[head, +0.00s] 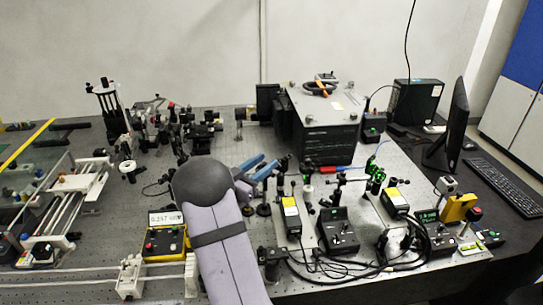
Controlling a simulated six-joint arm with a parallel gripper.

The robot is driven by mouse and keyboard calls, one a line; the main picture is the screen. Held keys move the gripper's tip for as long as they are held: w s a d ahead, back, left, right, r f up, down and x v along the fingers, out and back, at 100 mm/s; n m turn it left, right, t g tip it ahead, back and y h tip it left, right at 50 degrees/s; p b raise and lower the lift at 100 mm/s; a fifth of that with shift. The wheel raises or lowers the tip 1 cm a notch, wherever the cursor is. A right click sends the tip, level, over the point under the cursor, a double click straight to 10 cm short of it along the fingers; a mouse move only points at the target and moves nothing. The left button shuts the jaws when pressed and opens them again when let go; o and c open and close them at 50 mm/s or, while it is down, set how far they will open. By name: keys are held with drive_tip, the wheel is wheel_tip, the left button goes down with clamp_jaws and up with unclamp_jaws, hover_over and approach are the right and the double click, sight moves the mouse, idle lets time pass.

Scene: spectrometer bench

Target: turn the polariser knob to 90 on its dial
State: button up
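My gripper (258,167) is small in the head view, just right of the dark joint of my arm. Two blue parts of it show side by side. My arm hides much of it, and whether it is open or shut is not clear. It is among small optics mounts on the perforated bench. A black post-mounted part (307,170) stands to its right. I cannot pick out the polariser knob or its dial with certainty; they are too small or hidden, and no 90 mark can be read.
A large dark box (326,140) stands behind. Yellow-labelled units (290,214) and a control box (338,232) with cables are at front right. A yellow meter (166,240) is left of my arm. A monitor (452,130) and keyboard (500,181) are at right.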

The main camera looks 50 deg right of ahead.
drive_tip(key=shift+d+p, duration=0.65)
drive_tip(key=shift+d, duration=1.45)
clamp_jaws()
